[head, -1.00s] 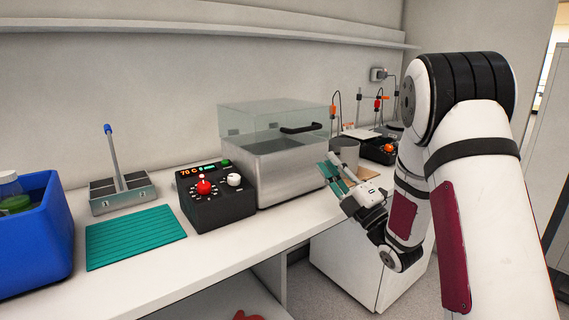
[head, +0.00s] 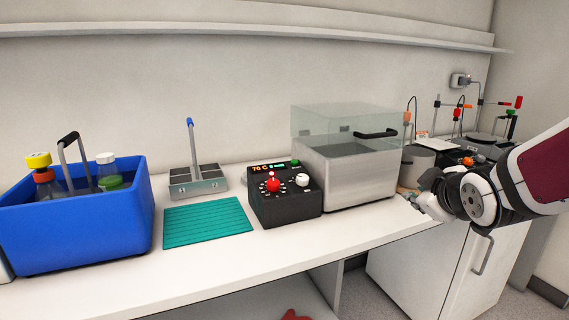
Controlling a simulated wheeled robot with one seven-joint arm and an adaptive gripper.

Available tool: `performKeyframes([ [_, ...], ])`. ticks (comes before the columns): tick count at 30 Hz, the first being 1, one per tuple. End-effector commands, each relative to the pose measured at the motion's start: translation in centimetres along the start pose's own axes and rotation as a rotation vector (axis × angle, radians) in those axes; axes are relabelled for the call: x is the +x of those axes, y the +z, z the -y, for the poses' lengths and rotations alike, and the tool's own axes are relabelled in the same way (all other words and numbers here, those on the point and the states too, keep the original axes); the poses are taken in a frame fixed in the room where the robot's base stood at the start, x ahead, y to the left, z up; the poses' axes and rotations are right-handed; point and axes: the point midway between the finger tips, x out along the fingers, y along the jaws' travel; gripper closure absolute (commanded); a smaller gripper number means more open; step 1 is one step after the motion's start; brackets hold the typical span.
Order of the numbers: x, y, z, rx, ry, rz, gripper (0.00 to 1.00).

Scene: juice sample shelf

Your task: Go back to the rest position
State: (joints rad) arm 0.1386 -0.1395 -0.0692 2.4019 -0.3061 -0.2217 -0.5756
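My gripper (head: 425,201) is at the right, by the right end of the white bench and just right of the metal water bath (head: 352,178). It is small in view and partly hidden by my wrist, so its fingers are not clear. I see nothing held in it. My arm comes in from the right edge of the picture.
A black control box (head: 285,208) with a red knob stands left of the bath. A teal mat (head: 207,222), a metal rack with a blue-tipped handle (head: 198,181) and a blue crate of bottles (head: 75,235) are further left. A grey cylinder (head: 417,166) and stands are behind my gripper.

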Motion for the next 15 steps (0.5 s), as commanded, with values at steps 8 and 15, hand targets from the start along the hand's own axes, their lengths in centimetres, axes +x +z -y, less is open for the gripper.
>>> performKeyframes([
  [8,-9.6,4.4,6.2,0.299,-0.187,0.312,0.80],
  [15,-18.7,8.1,12.3,0.508,-0.333,0.582,0.80],
])
